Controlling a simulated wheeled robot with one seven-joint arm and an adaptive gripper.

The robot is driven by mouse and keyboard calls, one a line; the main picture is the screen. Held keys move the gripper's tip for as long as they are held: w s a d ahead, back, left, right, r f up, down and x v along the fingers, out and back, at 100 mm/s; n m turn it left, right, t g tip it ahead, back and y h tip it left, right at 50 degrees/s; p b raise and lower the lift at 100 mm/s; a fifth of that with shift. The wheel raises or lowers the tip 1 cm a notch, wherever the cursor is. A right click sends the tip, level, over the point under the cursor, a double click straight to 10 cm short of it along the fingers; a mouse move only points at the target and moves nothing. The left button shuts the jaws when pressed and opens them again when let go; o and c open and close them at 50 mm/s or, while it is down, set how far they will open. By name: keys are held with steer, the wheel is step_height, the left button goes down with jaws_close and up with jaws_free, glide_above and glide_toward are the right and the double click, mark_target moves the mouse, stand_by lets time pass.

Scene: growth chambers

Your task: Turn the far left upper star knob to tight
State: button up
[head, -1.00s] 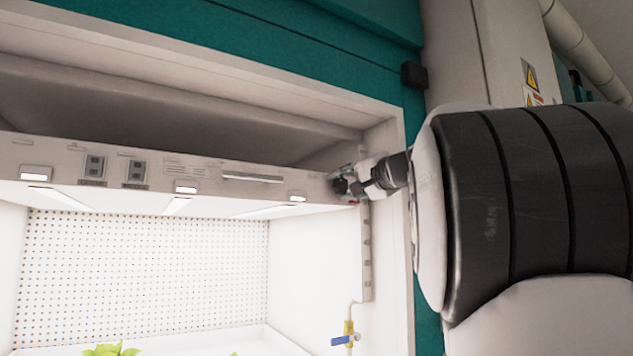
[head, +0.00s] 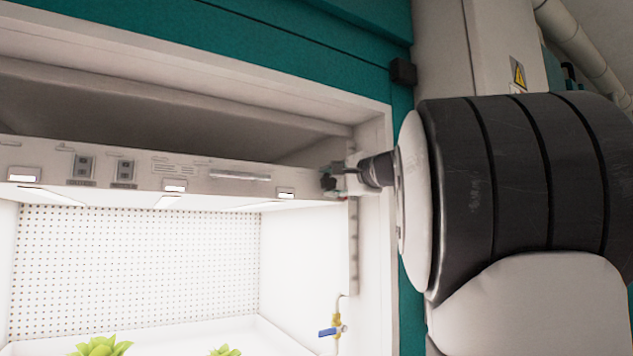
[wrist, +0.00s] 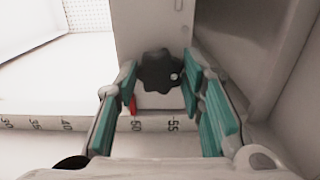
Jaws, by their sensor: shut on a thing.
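A black star knob (wrist: 158,71) sits on a pale panel in the wrist view, with a small white dot on its right side. My gripper (wrist: 160,78) has its teal finger pads on either side of the knob and is shut on it. In the head view my gripper (head: 333,181) is at the right end of the light-fixture rail (head: 222,179) and mostly hides the knob there. A red pointer (wrist: 133,105) shows beside the left finger, by a printed number scale (wrist: 150,124).
The chamber's right side wall (head: 300,250) is below the rail. A blue-handled valve (head: 328,332) is at lower right, and green plants (head: 100,347) show at the bottom. A teal outer frame (head: 300,30) borders the opening. A wall closely flanks my gripper's right side.

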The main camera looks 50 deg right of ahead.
steer(key=shift+d+f, duration=0.15)
steer(key=shift+d, duration=0.05)
steer(key=o, duration=1.1)
steer(key=shift+o, duration=0.2)
steer(key=shift+s+a, duration=0.2)
steer(key=shift+s, duration=0.3)
steer(key=v, duration=1.1)
